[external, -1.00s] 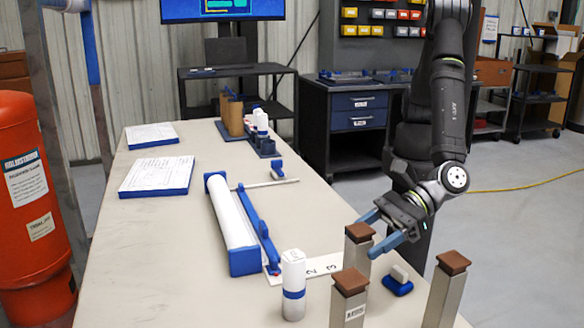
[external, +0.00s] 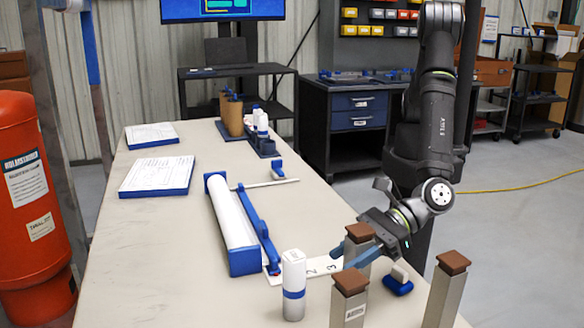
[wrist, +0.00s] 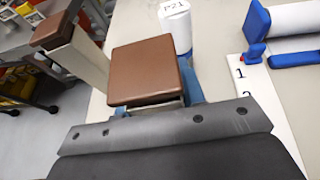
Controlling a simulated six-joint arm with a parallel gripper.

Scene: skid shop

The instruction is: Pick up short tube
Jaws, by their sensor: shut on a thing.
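Three upright square metal tubes with brown caps stand at the table's near end: a rear one (external: 360,234), a front one (external: 348,308) and a right one (external: 446,295). My gripper (external: 350,255) has its blue fingers around the rear tube, just below its cap, and is shut on it. In the wrist view, the held tube's brown cap (wrist: 145,68) fills the middle between the fingers; a blue finger shows at its right and most of its body is hidden. Another capped tube (wrist: 75,50) shows at upper left. I cannot tell tube lengths well.
A white cylinder with a blue band (external: 293,285) stands left of the tubes. A small blue and white block (external: 398,283) lies right of the held tube. A numbered white strip (external: 318,267) and a long blue-ended roll (external: 232,225) lie behind.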

